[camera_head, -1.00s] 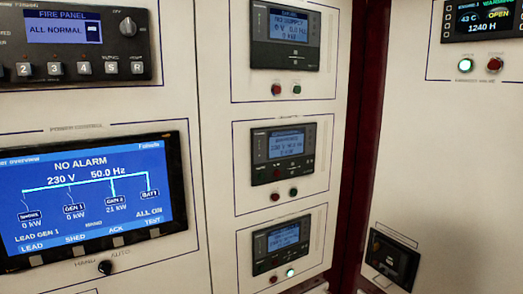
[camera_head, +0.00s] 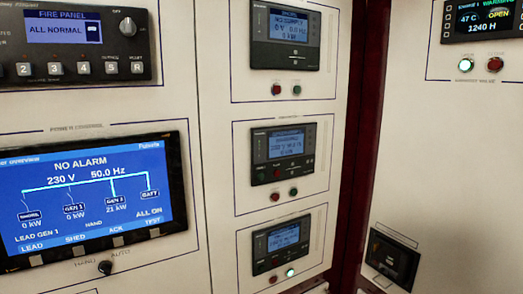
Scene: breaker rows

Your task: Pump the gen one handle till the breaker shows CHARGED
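Neither my gripper nor any pump handle shows in the head view. No readout reading CHARGED can be made out. The power screen (camera_head: 90,200) at the left shows NO ALARM, 230 V, 50.0 Hz, GEN 1 at 0 kW and GEN 2 at 21 kW, with LEAD GEN 1 below. A black device (camera_head: 392,256) sits in an outlined frame on the right panel at the lower right; its face is too dark to tell what it is.
Three stacked controllers, top (camera_head: 286,38), middle (camera_head: 284,155) and bottom (camera_head: 282,245), fill the centre panel. A fire panel (camera_head: 75,45) is upper left. A dark red post (camera_head: 372,150) divides the panels.

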